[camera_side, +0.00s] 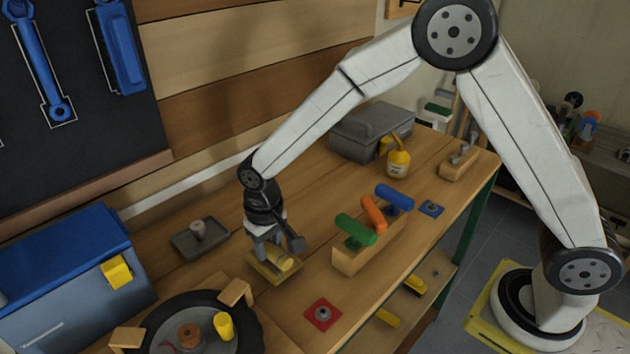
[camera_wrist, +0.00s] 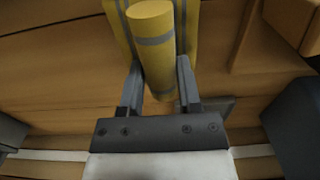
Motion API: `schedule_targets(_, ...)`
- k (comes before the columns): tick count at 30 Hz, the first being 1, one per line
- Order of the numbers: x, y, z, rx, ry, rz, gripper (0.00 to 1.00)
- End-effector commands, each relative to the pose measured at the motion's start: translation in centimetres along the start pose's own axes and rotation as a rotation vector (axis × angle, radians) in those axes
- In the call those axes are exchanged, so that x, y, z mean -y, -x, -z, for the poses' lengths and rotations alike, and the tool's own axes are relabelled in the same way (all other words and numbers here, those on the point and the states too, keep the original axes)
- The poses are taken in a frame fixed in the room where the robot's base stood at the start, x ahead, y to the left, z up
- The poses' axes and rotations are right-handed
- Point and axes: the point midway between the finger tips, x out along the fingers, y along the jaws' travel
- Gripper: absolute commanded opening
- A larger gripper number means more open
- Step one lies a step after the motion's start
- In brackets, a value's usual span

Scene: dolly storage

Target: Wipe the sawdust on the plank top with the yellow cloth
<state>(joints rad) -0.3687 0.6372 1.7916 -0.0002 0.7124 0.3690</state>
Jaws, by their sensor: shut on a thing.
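The yellow cloth (camera_side: 284,263) is a flat yellow pad with grey stripes and a yellow roll on top. My gripper (camera_side: 269,245) points down and is shut on the roll. In the wrist view the roll of the cloth (camera_wrist: 153,45) sits between the two fingers of my gripper (camera_wrist: 157,88), above the striped pad. The pad is on or just above the wooden plank top (camera_side: 222,270); I cannot tell whether it touches. I cannot make out sawdust; any under the cloth is hidden.
A wooden block with green, orange and blue handled tools (camera_side: 372,240) stands close right. A grey tray (camera_side: 200,238) lies behind left. A blue toolbox (camera_side: 70,275) and a round black tray (camera_side: 250,333) are at the left front. A red square piece (camera_side: 323,314) lies in front.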

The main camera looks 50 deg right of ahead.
Motion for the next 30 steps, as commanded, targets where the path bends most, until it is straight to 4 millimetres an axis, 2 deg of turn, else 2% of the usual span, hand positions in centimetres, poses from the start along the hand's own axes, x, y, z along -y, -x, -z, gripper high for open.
schedule_targets(16, 0.0, -0.2, 0.1, -0.001, 0.000, 0.000, 0.00)
schedule_targets(30, 0.0, 3.2, 0.1, -0.002, 0.000, 0.001, 0.00)
